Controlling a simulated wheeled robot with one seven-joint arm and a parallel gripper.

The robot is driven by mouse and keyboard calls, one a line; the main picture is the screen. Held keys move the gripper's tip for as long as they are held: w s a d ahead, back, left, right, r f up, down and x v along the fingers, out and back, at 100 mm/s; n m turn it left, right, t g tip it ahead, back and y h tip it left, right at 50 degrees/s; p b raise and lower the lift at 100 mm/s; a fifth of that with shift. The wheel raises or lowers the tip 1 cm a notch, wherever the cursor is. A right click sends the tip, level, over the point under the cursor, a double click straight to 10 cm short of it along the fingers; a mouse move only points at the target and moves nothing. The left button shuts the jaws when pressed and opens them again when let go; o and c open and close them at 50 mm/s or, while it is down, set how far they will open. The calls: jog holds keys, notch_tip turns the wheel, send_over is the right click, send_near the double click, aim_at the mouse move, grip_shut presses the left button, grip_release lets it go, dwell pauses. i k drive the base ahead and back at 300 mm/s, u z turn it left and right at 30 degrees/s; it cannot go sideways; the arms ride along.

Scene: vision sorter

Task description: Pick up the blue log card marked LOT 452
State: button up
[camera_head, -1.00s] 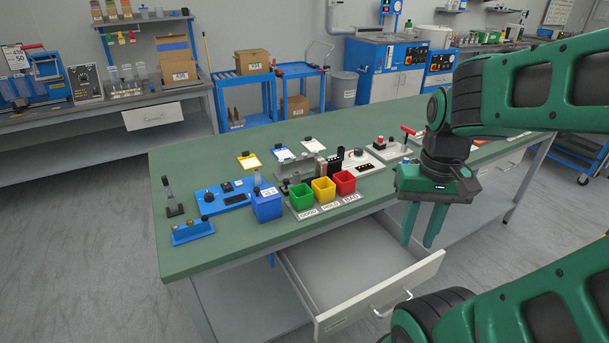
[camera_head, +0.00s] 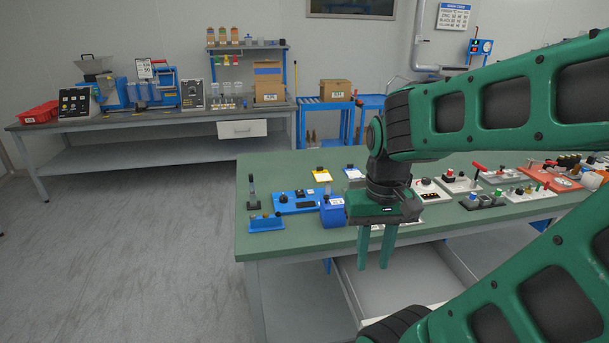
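A small white card with a blue edge and a dark clip (camera_head: 354,172) lies on the green workbench, just left of my arm. Its lettering is too small to read, so I cannot tell whether it says LOT 452. A similar yellow-edged card (camera_head: 322,174) lies to its left. My gripper (camera_head: 375,266) points down with its two fingers apart and nothing between them. It appears over the bench's front edge and open drawer, nearer the camera than the cards. My arm hides the bench right of the blue-edged card.
The green workbench (camera_head: 285,242) holds a blue bin (camera_head: 333,213), a blue device (camera_head: 294,202) and several fixtures at the right. An open drawer (camera_head: 405,283) juts out below its front edge. A back bench (camera_head: 130,124) stands along the wall. The floor at left is clear.

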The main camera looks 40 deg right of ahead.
aim_at(349, 170)
jog(key=u, duration=0.7)
jog(key=i, duration=3.85)
jog(key=z, duration=2.25)
jog(key=i, duration=0.95)
jog(key=u, duration=0.05)
